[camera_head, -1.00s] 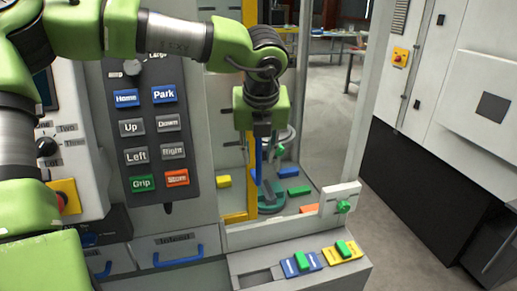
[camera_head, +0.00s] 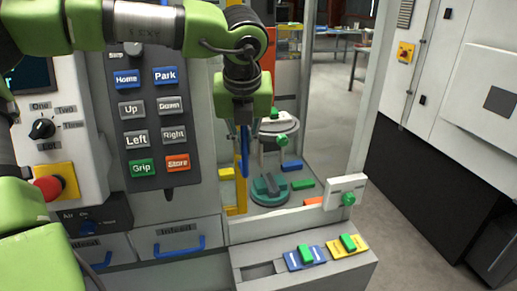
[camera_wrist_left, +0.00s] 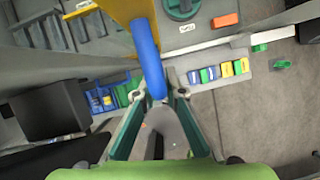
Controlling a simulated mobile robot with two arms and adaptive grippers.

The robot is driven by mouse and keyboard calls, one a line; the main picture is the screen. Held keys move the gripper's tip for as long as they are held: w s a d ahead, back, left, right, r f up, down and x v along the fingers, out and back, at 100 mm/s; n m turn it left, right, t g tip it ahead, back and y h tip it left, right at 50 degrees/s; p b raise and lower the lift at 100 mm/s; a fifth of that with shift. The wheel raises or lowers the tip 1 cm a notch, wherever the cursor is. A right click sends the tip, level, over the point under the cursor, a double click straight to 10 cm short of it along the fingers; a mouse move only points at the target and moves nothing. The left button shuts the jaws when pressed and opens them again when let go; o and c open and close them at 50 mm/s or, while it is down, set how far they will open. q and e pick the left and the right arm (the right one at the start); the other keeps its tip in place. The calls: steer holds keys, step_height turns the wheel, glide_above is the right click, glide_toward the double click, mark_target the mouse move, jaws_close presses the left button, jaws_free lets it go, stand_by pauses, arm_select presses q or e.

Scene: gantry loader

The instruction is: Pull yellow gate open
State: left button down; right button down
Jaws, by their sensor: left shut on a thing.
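The yellow gate (camera_head: 240,190) shows as a narrow upright frame beside the keypad panel in the head view, partly hidden behind my left arm. Its yellow edge also shows in the left wrist view (camera_wrist_left: 118,10). A blue bar handle (camera_wrist_left: 146,45) stands out from the gate. My left gripper (camera_wrist_left: 155,95) is shut on this handle, with its two fingers on either side of it. In the head view my left gripper (camera_head: 243,125) points down, and its fingertips are largely hidden. My right gripper is not in view.
The keypad panel (camera_head: 150,105) stands left of the gate, with a red stop knob (camera_head: 47,189) farther left. Behind the gate are a green round fixture (camera_head: 268,188) and coloured blocks. A ledge (camera_head: 258,270) holds blue and yellow pieces.

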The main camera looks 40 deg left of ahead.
arm_select(q)
steer(key=shift+s+a+r, duration=0.1)
steer(key=shift+s+a, duration=0.2)
steer(key=c, duration=2.1)
jaws_free()
steer(key=shift+d, duration=0.1)
steer(key=v, duration=1.2)
